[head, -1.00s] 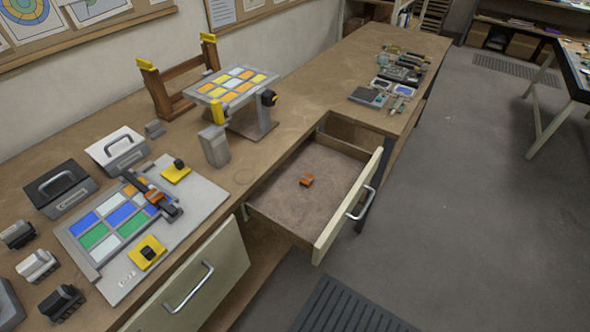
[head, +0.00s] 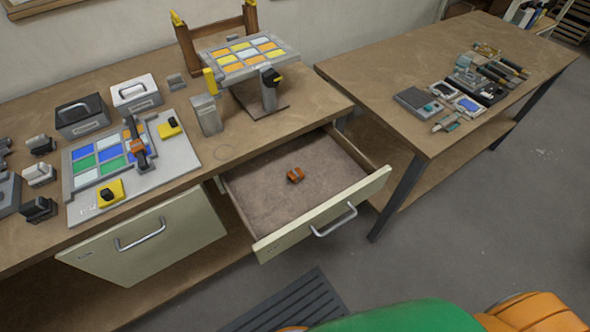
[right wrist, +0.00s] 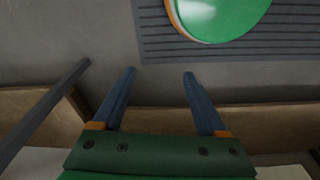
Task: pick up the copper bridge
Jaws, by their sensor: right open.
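The copper bridge (head: 295,175) is a small orange-brown piece lying on the floor of the open drawer (head: 262,205), near its middle. Nothing touches it in the head view. A similar orange-brown piece with a dark bar (head: 137,146) lies across the coloured glass panel on the bench. My right gripper (right wrist: 159,75) shows in the right wrist view with its two blue fingers apart and nothing between them. It is over the floor side of the bench, away from the bridge, which that view does not show. My left gripper is not in view.
The drawer front (head: 325,215) with its handle juts out over the grey floor. A second drawer front (head: 145,238) is to its left. A tilted glass stand (head: 248,55) is on the bench behind. A side table (head: 420,135) carries several tools. A slatted mat (head: 290,305) lies on the floor.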

